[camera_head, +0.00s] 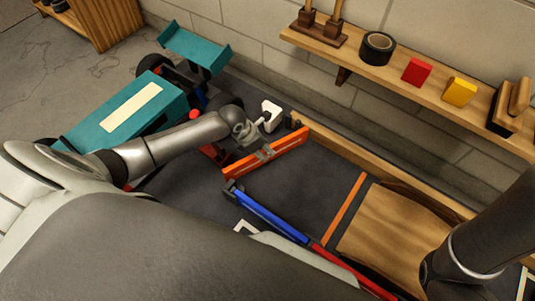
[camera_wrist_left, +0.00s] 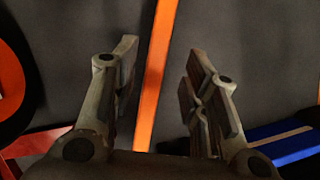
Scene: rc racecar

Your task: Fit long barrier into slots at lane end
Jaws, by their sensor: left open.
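The long orange barrier (camera_head: 288,146) stands on the dark lane surface near its far wooden edge, its long face toward the camera. My left gripper (camera_head: 263,153) is at the middle of the barrier. In the left wrist view, my left gripper (camera_wrist_left: 160,62) is open, with one finger on each side of an orange strip (camera_wrist_left: 157,75), apparently the barrier's top edge. Gaps show between the strip and both fingers. The slots cannot be made out clearly; a small dark bracket (camera_head: 232,187) sits at the end of a blue rail. My right gripper is out of view.
A teal racecar (camera_head: 115,115) stands at the left. The blue rail (camera_head: 268,215) and a red rail (camera_head: 340,262) run along the near side. An orange stripe (camera_head: 346,207) and a wooden panel (camera_head: 385,232) lie at right. A wall shelf (camera_head: 400,75) holds several objects.

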